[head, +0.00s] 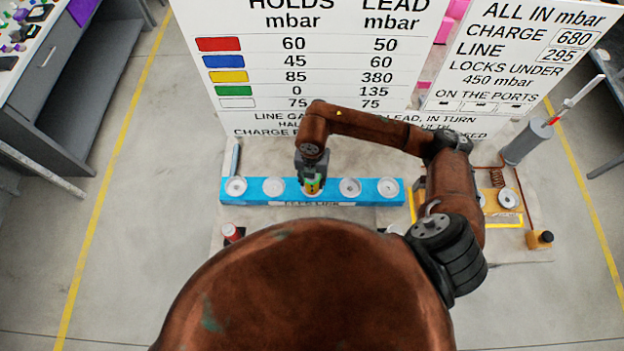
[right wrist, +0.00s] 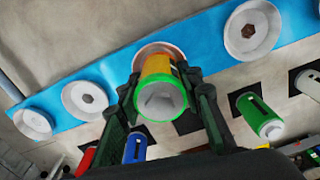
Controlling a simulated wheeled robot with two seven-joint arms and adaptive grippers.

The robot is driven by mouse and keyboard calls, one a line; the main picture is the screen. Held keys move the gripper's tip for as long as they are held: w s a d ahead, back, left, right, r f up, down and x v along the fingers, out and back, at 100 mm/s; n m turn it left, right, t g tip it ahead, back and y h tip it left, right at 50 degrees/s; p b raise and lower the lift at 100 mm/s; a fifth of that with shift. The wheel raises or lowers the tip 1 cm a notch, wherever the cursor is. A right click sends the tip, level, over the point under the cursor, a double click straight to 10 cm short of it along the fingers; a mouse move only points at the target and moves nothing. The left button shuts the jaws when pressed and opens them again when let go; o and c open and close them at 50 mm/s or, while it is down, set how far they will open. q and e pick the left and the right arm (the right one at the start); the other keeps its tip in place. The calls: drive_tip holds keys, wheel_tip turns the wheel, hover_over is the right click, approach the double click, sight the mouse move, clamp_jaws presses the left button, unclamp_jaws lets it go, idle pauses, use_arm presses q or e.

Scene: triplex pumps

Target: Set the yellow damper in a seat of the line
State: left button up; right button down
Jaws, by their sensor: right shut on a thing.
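The yellow damper (right wrist: 158,66) is between the fingers of my right gripper (head: 313,183), with a green band near its pale end; it also shows in the head view (head: 313,187). The gripper is shut on it. It is at the middle seat of the blue line (head: 330,200); part of that seat's rim (right wrist: 150,50) shows behind it. I cannot tell whether its far end is in the seat or just above. The other seats, such as the left end one (head: 236,187) and the one right of the middle (head: 349,187), are empty. My left gripper is out of view.
In the wrist view, a green damper (right wrist: 260,117), a blue one (right wrist: 135,148) and a red one (right wrist: 86,161) stand near the line. A sign board (head: 310,60) stands behind it. A grey pump (head: 526,141) and yellow-edged station are at right. My body hides the front.

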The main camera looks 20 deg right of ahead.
drive_tip(key=shift+f, duration=0.2)
drive_tip(key=c, duration=1.4)
unclamp_jaws()
drive_tip(key=shift+o, duration=0.2)
drive_tip(key=shift+r, duration=0.25)
wheel_tip(320, 180, up, 12)
drive_tip(key=shift+b, duration=0.75)
